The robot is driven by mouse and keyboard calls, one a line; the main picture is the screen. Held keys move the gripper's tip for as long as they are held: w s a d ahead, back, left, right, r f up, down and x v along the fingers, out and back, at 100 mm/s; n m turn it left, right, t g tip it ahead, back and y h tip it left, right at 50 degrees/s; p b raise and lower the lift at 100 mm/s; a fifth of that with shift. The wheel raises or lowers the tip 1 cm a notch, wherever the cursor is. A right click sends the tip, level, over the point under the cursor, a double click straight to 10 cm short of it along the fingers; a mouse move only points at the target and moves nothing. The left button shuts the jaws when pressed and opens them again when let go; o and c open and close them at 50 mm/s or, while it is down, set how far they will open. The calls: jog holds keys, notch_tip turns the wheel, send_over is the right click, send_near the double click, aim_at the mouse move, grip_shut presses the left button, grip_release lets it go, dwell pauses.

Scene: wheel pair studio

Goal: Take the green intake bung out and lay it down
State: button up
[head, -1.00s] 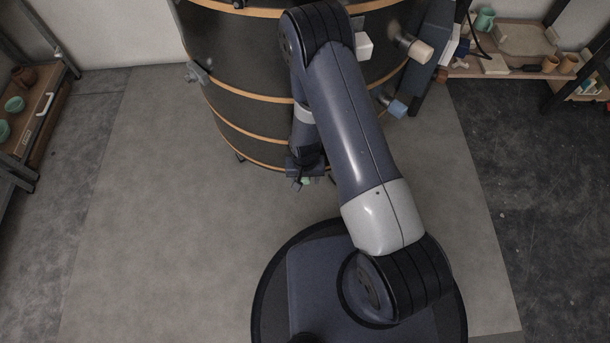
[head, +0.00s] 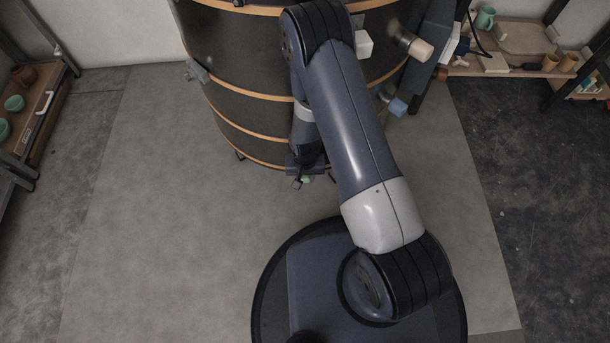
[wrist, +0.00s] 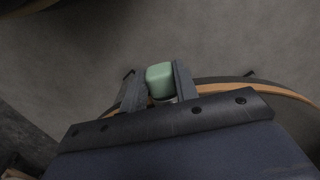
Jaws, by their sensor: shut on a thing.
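The green intake bung (wrist: 160,80) is a rounded pale green block. In the wrist view it sits between the two fingers of my gripper (wrist: 158,85), which is shut on it. In the head view my gripper (head: 301,181) hangs low at the near side of the dark round kiln (head: 240,108), and only a small bit of the green bung (head: 306,179) shows beside the fingers. The arm and gripper hide the kiln wall behind them. I cannot tell whether the bung is still in an opening or clear of it.
The kiln has orange bands and fittings on its side, among them a beige-ended plug (head: 416,46) and a blue one (head: 397,106). A shelf (head: 38,120) with pots stands at left, another (head: 510,65) at back right. The grey floor left of the kiln is clear.

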jog(key=shift+c, duration=0.7)
jog(key=shift+s, duration=0.15)
jog(key=shift+s, duration=1)
jog(key=shift+s+a, duration=0.1)
jog(key=shift+s, duration=0.25)
jog(key=shift+s, duration=0.1)
jog(key=shift+s, duration=0.85)
